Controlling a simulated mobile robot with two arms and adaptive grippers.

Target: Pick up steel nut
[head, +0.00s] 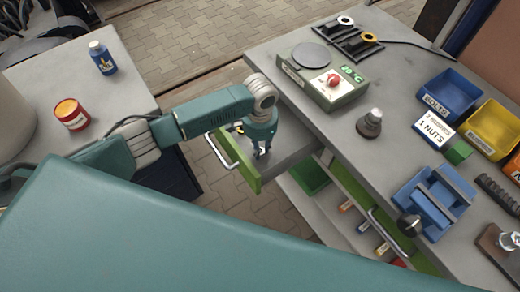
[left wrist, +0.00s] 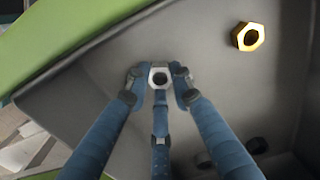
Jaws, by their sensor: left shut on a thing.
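My left gripper (head: 260,152) reaches down into an open drawer with a green front (head: 234,160) under the workbench. In the left wrist view its blue fingers (left wrist: 159,84) are shut on a silver steel nut (left wrist: 159,73), whose hole faces the camera. The nut is at the fingertips, over the grey drawer floor; I cannot tell whether it still touches the floor. My right gripper is not in view.
A red tin (head: 71,114) and blue bottle (head: 102,58) stand on the left table.

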